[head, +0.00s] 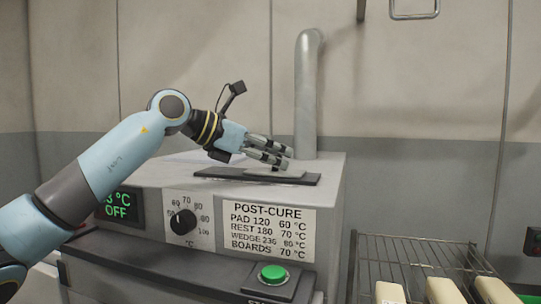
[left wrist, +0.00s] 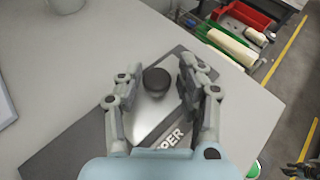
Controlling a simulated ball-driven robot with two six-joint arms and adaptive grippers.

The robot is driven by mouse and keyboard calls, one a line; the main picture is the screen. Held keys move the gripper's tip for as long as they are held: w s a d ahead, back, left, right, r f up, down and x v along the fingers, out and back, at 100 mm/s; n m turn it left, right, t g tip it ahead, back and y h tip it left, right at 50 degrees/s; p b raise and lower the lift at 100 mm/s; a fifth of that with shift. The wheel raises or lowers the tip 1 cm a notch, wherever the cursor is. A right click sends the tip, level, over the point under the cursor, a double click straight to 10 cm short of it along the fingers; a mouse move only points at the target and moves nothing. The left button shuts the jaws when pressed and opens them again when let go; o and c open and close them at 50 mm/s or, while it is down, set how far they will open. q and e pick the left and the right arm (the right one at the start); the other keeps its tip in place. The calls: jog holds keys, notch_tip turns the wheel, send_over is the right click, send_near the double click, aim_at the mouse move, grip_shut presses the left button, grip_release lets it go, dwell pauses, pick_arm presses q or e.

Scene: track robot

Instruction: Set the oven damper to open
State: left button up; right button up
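The oven damper is a dark flat plate (head: 313,180) on top of the grey oven (head: 325,215). In the left wrist view the damper plate (left wrist: 65,150) carries white lettering, partly hidden, ending in "PER". A pale metal slide (left wrist: 150,115) with a round black knob (left wrist: 156,80) lies on it. My left gripper (head: 288,158) is low over the damper. In the left wrist view its open fingers (left wrist: 157,80) stand on either side of the knob, with gaps visible. The knob is hidden in the head view. What looks like my right gripper (left wrist: 300,169) shows small at the corner.
A flue pipe (head: 306,95) rises behind the damper. The oven front has a temperature dial (head: 183,222), a label (head: 268,231) and a green button (head: 273,273). A wire rack (head: 415,255) with pale blocks stands at the right. A red crate (left wrist: 245,14) lies beyond.

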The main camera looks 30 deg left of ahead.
pick_arm(q)
jog(key=shift+o, duration=0.6)
jog(key=shift+d, duration=0.1)
jog(key=v, duration=0.6)
jog(key=shift+s+a+r, duration=0.35)
jog(key=shift+s, duration=0.25)
pick_arm(e)
jog(key=shift+d, duration=0.55)
